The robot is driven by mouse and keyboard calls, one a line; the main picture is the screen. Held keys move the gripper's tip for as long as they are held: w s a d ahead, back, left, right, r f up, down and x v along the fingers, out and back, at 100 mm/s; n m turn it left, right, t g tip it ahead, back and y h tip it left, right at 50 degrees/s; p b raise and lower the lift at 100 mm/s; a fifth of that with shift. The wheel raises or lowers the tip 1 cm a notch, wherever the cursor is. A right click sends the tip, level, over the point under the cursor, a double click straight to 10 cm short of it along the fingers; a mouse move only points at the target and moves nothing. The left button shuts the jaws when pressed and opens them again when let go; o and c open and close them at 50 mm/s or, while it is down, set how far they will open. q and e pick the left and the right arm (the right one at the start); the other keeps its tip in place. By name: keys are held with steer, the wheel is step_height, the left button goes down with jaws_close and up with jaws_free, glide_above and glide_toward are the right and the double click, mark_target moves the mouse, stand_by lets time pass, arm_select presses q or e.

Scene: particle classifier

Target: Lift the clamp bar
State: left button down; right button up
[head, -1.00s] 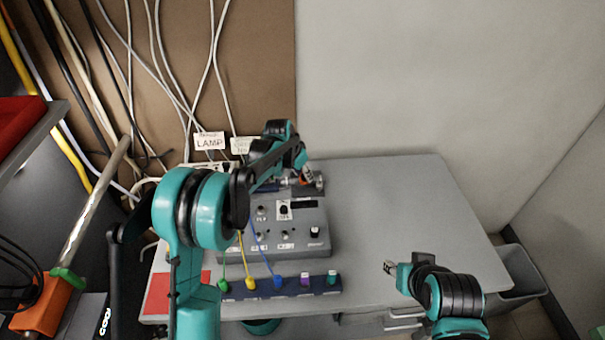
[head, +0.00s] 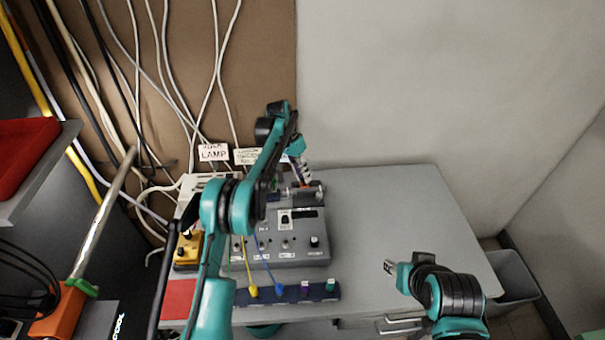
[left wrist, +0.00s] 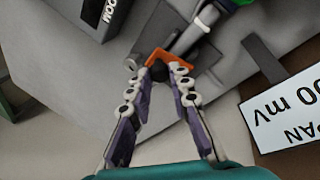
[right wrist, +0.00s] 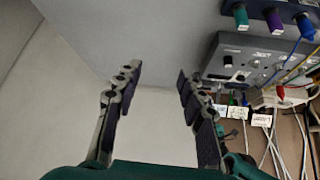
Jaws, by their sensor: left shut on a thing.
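My left gripper (head: 304,178) reaches over the control box to its back right corner. In the left wrist view its fingers (left wrist: 158,80) close on a small orange piece with a dark round end (left wrist: 160,68). A grey bar (left wrist: 190,40) runs from this piece up to the right; I take it for the clamp bar. In the head view the held part is too small to make out, just above a short metal cylinder (head: 309,192). My right gripper (head: 391,267) is near the front right of the table; its fingers (right wrist: 158,80) are apart and empty.
The grey control box (head: 290,240) stands on the table (head: 400,215). A dark strip with several coloured plugs (head: 318,291) lies in front. A yellow box (head: 187,250) and red patch (head: 179,298) are at left. Cables hang behind. The table's right side is clear.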

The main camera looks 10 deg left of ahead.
steer(key=shift+r, duration=0.35)
